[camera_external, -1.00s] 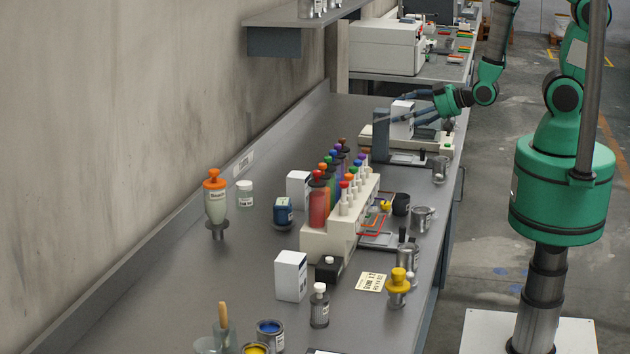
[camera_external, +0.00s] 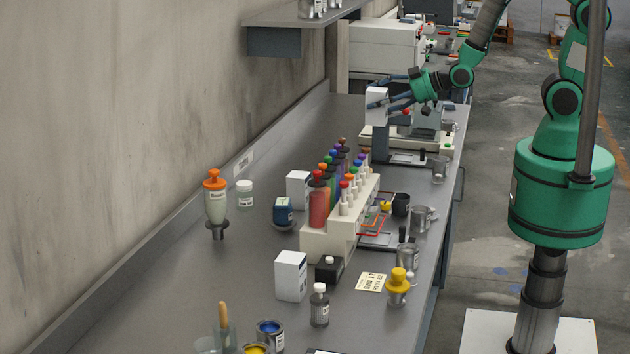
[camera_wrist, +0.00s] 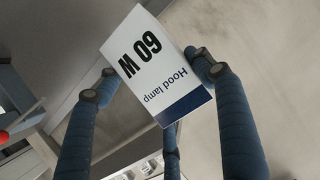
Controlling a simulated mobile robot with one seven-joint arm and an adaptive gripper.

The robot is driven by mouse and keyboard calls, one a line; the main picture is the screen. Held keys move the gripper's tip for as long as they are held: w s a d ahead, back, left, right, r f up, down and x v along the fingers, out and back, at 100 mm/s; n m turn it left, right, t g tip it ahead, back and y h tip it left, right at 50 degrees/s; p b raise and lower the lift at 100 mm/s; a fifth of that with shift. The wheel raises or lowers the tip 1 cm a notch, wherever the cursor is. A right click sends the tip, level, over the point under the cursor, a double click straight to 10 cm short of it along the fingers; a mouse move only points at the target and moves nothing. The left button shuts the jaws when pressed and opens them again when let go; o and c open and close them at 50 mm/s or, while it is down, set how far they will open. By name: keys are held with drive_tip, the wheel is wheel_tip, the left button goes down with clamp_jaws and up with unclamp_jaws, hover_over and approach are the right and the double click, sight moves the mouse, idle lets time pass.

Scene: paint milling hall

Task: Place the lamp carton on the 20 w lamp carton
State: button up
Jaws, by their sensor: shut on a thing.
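My gripper (camera_external: 384,95) is shut on a white lamp carton (camera_external: 377,106) and holds it in the air over the far part of the bench. In the wrist view this carton (camera_wrist: 155,65) sits tilted between the blue fingers, with "60 W" and "Hood lamp" printed upside down above a dark blue band. Two similar white cartons stand upright on the bench: one (camera_external: 291,276) in the nearer part, one (camera_external: 298,188) behind it, left of the bottle rack. Their print is too small to read, so I cannot tell which is the 20 W one.
The cream rack (camera_external: 328,244) with coloured bottles stands right of the cartons. A blue-labelled jar (camera_external: 283,211), a dark square bottle (camera_external: 328,270) and a grey bottle (camera_external: 319,306) stand close to them. A wall shelf (camera_external: 290,18) hangs at the back.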

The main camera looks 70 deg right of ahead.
drive_tip(key=w+a+n+g+y+b, duration=0.15)
drive_tip(key=w+a, duration=0.35)
drive_tip(key=w, duration=0.6)
drive_tip(key=w+a+n+t+y+b, duration=0.1)
drive_tip(key=w+a+n+y+b, duration=0.3)
drive_tip(key=w, duration=0.8)
drive_tip(key=m+p, duration=0.1)
drive_tip(key=p, duration=0.1)
hover_over(298, 173)
wheel_tip(298, 173, down, 5)
drive_tip(key=shift+f+g+h, duration=0.25)
drive_tip(key=shift+h, duration=0.1)
wheel_tip(298, 173, down, 6)
drive_tip(key=shift+f, duration=0.15)
drive_tip(key=shift+f+b, duration=0.4)
drive_tip(key=shift+f, duration=1.45)
drive_tip(key=shift+f, duration=0.2)
